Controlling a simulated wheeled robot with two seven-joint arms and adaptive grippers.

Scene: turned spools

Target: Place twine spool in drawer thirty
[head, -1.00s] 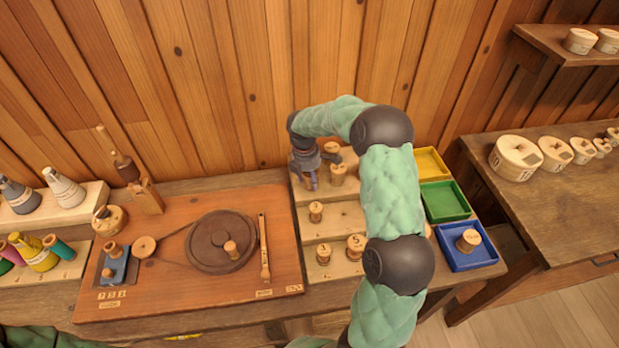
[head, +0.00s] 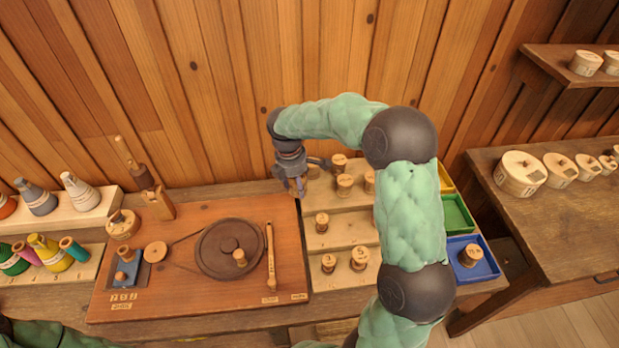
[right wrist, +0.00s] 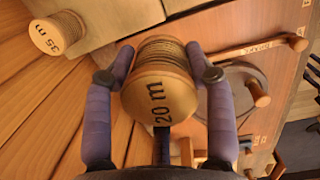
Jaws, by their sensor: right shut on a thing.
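My right gripper (head: 296,192) is shut on a wooden spool wound with brown twine, marked "20 m" (right wrist: 160,88), held between its two purple fingers in the right wrist view. In the head view the gripper hangs by the back left corner of the stepped spool rack (head: 348,228), near the wooden board's edge; the held spool is hard to make out there. A spool marked "35 m" (right wrist: 58,33) stands on the rack in the right wrist view. I see no drawer readably marked thirty. My left gripper is out of view.
Several spools stand on the rack. Yellow (head: 446,180), green (head: 457,213) and blue (head: 487,266) trays line its right side; the blue one holds a spool (head: 470,255). The board (head: 200,285) carries a dark round wheel (head: 215,262) and a wooden stick (head: 270,255).

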